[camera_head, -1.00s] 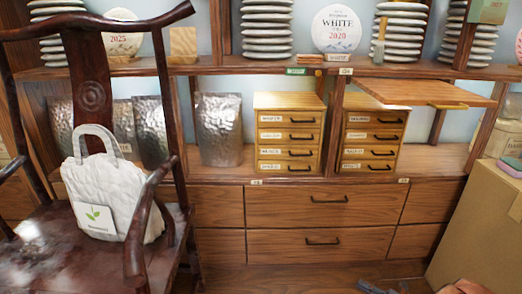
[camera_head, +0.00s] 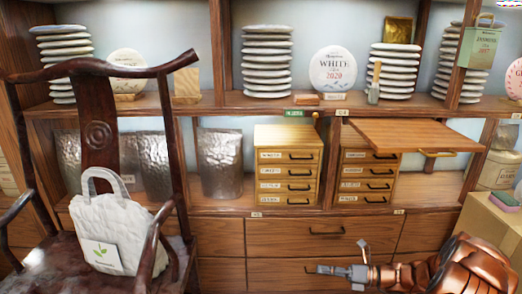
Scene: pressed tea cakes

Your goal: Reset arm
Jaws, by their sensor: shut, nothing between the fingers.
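My gripper (camera_head: 318,269) is at the lower middle right of the head view, at the end of my copper-coloured arm. It points left, in front of the lower drawers. Its fingers are shut and hold nothing. The fingertips are small and partly blend with a drawer handle behind them.
A wooden shelf unit (camera_head: 236,225) stands behind, with small drawer cabinets (camera_head: 288,165), plate stacks (camera_head: 267,60) and round tea cakes (camera_head: 334,71). A wooden panel (camera_head: 412,135) juts forward. A dark chair (camera_head: 97,135) bears a white bag (camera_head: 112,230). A cardboard box (camera_head: 482,222) stands right.

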